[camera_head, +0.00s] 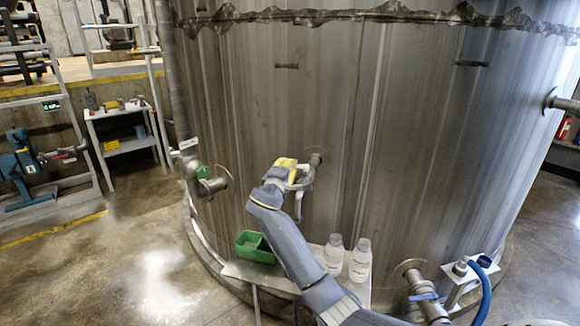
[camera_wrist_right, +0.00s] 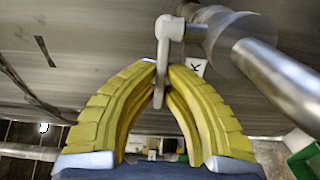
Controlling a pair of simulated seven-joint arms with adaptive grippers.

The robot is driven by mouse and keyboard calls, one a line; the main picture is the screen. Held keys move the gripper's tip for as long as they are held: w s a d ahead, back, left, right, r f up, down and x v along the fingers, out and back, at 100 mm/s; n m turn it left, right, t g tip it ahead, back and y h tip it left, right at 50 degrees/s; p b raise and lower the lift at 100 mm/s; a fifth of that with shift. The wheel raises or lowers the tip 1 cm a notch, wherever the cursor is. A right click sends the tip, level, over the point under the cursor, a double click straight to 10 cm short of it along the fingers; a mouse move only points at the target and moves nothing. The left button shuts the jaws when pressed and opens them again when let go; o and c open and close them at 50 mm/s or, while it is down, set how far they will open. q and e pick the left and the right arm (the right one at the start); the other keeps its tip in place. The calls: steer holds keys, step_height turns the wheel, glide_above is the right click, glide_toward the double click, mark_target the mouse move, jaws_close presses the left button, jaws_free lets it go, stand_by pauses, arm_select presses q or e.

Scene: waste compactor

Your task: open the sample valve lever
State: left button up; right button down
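The sample valve (camera_head: 315,160) sticks out of the steel tank wall in the middle of the head view. Its metal body (camera_wrist_right: 237,38) shows at the upper right of the right wrist view. The grey sample valve lever (camera_wrist_right: 163,52) hangs down from it, between the yellow fingertips. My right gripper (camera_wrist_right: 162,75) is closed around the lever, with one finger on each side of it. In the head view my right gripper (camera_head: 287,165) is at the valve and hides most of the lever. My left gripper is in neither view.
Another pipe fitting (camera_head: 212,184) projects from the tank at left. A flanged pipe (camera_head: 418,290) and blue hose (camera_head: 484,295) are at lower right.

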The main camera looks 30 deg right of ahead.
steer(key=shift+s+a+n+t+y, duration=0.1)
steer(key=shift+s+n+t+y, duration=0.05)
steer(key=shift+n+t+y, duration=0.2)
steer(key=c, duration=1.5)
jaws_free()
steer(key=v, duration=1.2)
